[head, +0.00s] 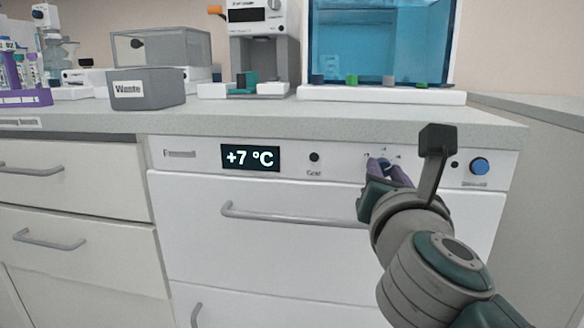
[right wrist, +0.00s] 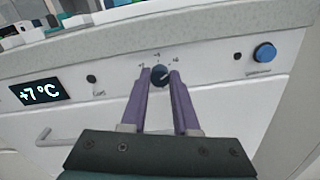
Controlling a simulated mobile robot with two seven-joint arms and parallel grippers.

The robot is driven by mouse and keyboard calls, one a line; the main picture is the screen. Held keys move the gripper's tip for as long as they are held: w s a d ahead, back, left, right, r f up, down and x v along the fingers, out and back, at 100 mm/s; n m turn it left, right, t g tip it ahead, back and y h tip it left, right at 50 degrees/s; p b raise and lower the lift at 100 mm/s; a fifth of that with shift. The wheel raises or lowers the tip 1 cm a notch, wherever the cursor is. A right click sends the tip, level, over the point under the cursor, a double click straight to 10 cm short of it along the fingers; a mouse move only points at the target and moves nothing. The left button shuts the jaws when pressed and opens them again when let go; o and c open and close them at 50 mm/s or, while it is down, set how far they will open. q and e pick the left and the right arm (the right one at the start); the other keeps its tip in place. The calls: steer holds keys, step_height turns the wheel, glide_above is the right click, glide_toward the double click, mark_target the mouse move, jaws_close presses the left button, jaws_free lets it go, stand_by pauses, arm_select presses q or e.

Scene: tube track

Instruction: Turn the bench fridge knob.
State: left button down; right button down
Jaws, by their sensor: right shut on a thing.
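The bench fridge knob (right wrist: 160,75) is a small dark blue dial on the fridge's white front panel, with small marks around its top. In the right wrist view the two purple fingers of my right gripper (right wrist: 160,85) stand on either side of it, shut on it. In the head view my right gripper (head: 385,170) is at the panel and largely hides the knob. The display (head: 250,158) reads +7 °C; it also shows in the right wrist view (right wrist: 40,92). My left gripper is not in view.
A round blue button (head: 480,166) sits right of the knob, and a small black button (head: 314,157) left of it. A drawer handle (head: 290,215) runs below the panel. The grey benchtop (head: 250,118) overhangs the panel and carries a grey waste bin (head: 147,90).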

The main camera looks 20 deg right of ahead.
stand_by(0.4)
steer(key=shift+r+n+p, duration=0.1)
steer(key=shift+n+p, duration=0.4)
steer(key=shift+n, duration=0.2)
steer(key=n+p, duration=0.2)
steer(key=n, duration=0.2)
steer(key=n+p, duration=0.2)
steer(key=n, duration=0.2)
steer(key=shift+n+p, duration=0.3)
steer(key=shift+n, duration=0.8)
